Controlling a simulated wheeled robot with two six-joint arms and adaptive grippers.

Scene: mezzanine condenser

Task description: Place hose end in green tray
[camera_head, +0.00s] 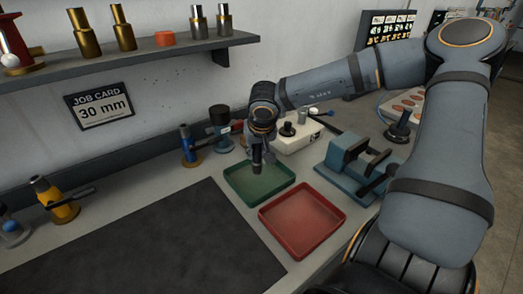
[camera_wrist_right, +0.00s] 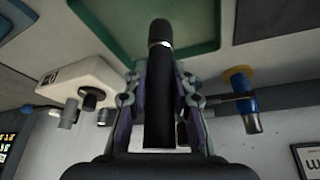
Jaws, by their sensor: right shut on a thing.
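My right gripper (camera_head: 259,146) is shut on the hose end (camera_head: 257,165), a short dark cylinder that points down over the green tray (camera_head: 274,188). I cannot tell whether the tip touches the tray floor. The tray looks otherwise empty. My left gripper is not in view.
An empty red tray (camera_head: 302,220) adjoins the green one on the right. A blue vise-like fixture (camera_head: 350,165) stands farther right. A white box (camera_head: 297,137) and blue-and-brass fittings (camera_head: 188,146) stand behind. A dark mat (camera_head: 140,250) lies clear at left. A shelf (camera_head: 130,60) overhangs.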

